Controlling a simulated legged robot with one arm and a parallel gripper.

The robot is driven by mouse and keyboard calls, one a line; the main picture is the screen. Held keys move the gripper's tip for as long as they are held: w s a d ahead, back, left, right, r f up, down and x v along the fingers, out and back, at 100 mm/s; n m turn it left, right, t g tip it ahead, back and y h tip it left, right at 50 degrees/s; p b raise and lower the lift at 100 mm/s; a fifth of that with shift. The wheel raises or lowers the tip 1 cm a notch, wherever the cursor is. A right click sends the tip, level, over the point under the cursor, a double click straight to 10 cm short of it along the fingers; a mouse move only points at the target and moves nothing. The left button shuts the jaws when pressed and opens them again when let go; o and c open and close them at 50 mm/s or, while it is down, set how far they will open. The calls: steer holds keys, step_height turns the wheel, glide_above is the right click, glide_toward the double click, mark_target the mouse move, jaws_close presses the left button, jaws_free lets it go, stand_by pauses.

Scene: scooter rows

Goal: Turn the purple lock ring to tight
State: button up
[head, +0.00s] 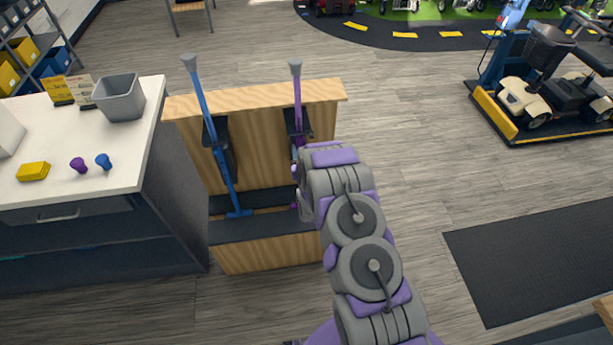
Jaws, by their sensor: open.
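A purple cane (298,95) with a grey tip at its top stands upright in the right slot of a wooden rack (255,97). A black clip (298,125) sits around it at mid height. My gripper (301,178) is at the cane's lower half, in front of the rack. It is open, but my own wrist and arm hide most of it and the cane behind. I cannot make out the purple lock ring itself, or tell whether my gripper touches the cane. A blue cane (203,92) leans in the rack's left slot.
A white-topped counter (134,165) stands left of the rack, with a grey bin (119,97), a yellow block (33,171), and purple (78,165) and blue knobs (103,161). A scooter (550,85) stands at the upper right. A dark mat (545,255) lies at right; floor between is clear.

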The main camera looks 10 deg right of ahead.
steer(key=s+b, duration=0.5)
steer(key=s, duration=0.9)
steer(key=shift+a+f+b, duration=0.15)
steer(key=shift+a+b, duration=0.1)
steer(key=shift+b, duration=0.05)
